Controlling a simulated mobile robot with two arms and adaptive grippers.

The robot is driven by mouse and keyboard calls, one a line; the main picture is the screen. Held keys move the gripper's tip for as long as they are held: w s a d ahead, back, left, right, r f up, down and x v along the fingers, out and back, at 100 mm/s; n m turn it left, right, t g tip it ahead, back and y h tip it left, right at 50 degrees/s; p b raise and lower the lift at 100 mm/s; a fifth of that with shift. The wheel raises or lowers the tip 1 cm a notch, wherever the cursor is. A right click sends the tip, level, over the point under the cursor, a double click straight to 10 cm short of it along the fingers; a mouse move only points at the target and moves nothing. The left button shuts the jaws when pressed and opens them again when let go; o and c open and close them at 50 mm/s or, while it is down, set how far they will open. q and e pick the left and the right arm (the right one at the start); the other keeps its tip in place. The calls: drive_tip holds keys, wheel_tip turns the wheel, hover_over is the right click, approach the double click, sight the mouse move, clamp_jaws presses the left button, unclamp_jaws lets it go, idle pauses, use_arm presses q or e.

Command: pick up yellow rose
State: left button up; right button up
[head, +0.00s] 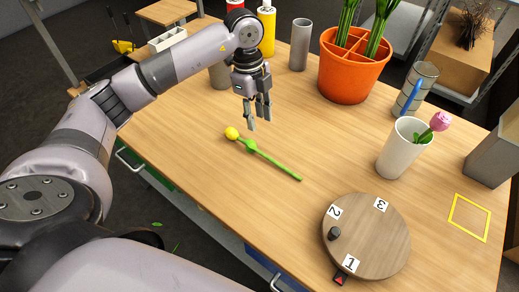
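The yellow rose (232,133) lies flat on the wooden table, its yellow head at the left and its green stem (280,164) running down to the right. My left gripper (257,122) hangs above the table just behind and to the right of the flower's head. Its fingers point down and are spread apart, with nothing between them. It looks clear of the rose. My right gripper is not in view.
A white cup (396,155) holding a pink rose (440,121) stands at the right. A round wooden dial (385,243) with numbers sits at the front. An orange divided pot (346,80), a grey cylinder (300,45) and a yellow bottle (266,32) stand behind. The table around the yellow rose is clear.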

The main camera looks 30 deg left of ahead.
use_arm(q)
hover_over(262, 153)
drive_tip(key=f, duration=0.7)
drive_tip(key=shift+w+a+f+p, duration=0.1)
drive_tip(key=shift+w+a+p, duration=0.1)
drive_tip(key=shift+a+p, duration=0.2)
drive_tip(key=shift+s+d+f+p, duration=0.1)
drive_tip(key=shift+f+p, duration=0.1)
drive_tip(key=shift+f, duration=0.7)
drive_tip(key=shift+d+f+p, duration=0.15)
drive_tip(key=shift+f+p, duration=0.05)
drive_tip(key=shift+f, duration=0.75)
drive_tip(key=shift+s+d+f+p, duration=0.1)
drive_tip(key=shift+f+p, duration=0.1)
drive_tip(key=shift+f, duration=0.7)
drive_tip(key=shift+c, duration=0.2)
clamp_jaws()
